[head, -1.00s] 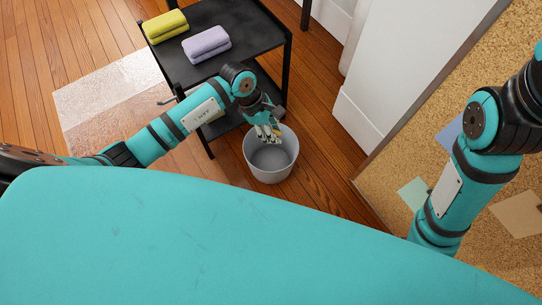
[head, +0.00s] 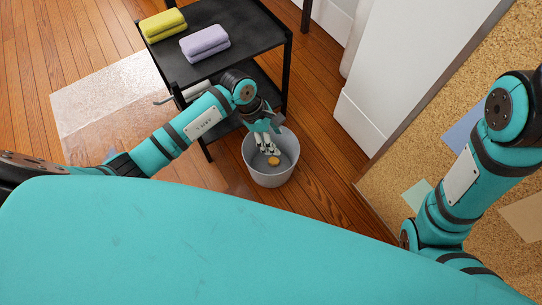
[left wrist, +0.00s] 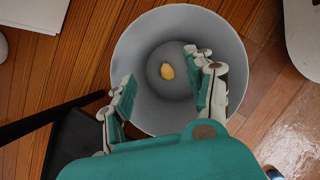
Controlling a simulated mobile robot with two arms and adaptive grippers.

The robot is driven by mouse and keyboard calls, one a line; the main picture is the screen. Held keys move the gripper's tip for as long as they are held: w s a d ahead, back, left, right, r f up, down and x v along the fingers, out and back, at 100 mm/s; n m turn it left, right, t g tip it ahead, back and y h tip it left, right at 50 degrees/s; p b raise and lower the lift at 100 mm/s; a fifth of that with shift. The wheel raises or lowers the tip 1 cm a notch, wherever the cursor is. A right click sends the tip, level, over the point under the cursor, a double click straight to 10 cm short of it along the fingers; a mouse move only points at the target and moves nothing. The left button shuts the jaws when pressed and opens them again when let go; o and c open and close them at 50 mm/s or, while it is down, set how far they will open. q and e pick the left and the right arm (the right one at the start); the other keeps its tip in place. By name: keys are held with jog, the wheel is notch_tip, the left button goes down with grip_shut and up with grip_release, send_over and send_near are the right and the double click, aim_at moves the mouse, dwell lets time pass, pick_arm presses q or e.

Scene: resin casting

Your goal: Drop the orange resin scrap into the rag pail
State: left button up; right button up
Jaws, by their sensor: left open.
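The orange resin scrap (head: 273,160) is a small orange-yellow lump inside the grey rag pail (head: 271,180). In the left wrist view the scrap (left wrist: 167,71) appears within the pail (left wrist: 135,55), over its bottom, apart from both fingers; whether it rests on the bottom or is still falling I cannot tell. My left gripper (head: 268,146) is open and empty, pointing down at the pail's mouth; its spread fingers (left wrist: 162,92) show over the pail in the left wrist view. My right arm is at the right of the head view, but its gripper is out of sight.
A black shelf cart (head: 240,50) stands behind the pail, with folded yellow (head: 163,25) and lilac (head: 205,42) cloths on top. A white panel (head: 385,80) and a cork board (head: 400,165) stand to the right. Wooden floor is clear in front of the pail.

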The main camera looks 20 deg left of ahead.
pick_arm(q)
jog(key=v, duration=1.2)
